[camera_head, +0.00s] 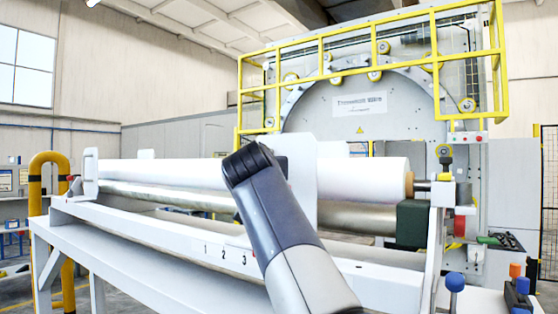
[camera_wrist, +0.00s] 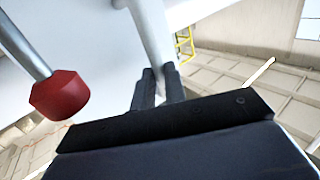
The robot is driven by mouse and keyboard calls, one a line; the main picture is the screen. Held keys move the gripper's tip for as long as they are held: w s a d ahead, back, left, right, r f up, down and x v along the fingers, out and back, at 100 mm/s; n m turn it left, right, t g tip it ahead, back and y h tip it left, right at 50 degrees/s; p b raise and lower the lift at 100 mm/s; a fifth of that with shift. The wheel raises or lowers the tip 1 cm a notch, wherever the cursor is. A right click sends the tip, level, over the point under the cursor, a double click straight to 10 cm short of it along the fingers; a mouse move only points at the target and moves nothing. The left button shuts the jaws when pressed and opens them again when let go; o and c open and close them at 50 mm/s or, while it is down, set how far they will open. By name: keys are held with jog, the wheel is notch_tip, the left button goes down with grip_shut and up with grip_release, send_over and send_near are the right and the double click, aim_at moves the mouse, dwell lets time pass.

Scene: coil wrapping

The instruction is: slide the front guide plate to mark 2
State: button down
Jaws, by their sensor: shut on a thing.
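The front guide plate (camera_head: 302,170) is a white upright plate across the white roll, in the middle of the head view. The front rail (camera_head: 160,232) carries the marks 1, 2 (camera_head: 223,252) and 3. The plate stands to the right of mark 3. My arm hides its lower part and the rail below it, so its exact place on the rail cannot be read. My gripper is hidden in the head view. In the wrist view its dark fingers (camera_wrist: 158,88) are shut on a white bar (camera_wrist: 150,35), which seems to be the plate's handle.
The white paper roll (camera_head: 362,178) lies lengthwise above a metal roller (camera_head: 170,196). A red knob (camera_wrist: 60,96) on a grey rod is close to my gripper's left in the wrist view. A yellow-railed wrapping machine (camera_head: 360,110) stands behind. A dark green block (camera_head: 411,223) is at the right end.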

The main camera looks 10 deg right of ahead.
jog(key=w+a+p, duration=0.1)
jog(key=w+a, duration=0.6)
dwell(0.3)
jog(key=c, duration=1.8)
grip_release()
jog(key=shift+a, duration=0.1)
jog(key=shift+s, duration=0.15)
jog(key=s+a+b, duration=0.1)
jog(key=s+b, duration=0.1)
jog(key=s, duration=0.2)
jog(key=s+a+b, duration=0.1)
jog(key=s, duration=0.2)
jog(key=s+a+b, duration=0.1)
jog(key=s+b, duration=0.1)
jog(key=s, duration=0.2)
jog(key=shift+s+a+b, duration=0.2)
jog(key=shift+s+b, duration=0.1)
jog(key=shift+s, duration=0.05)
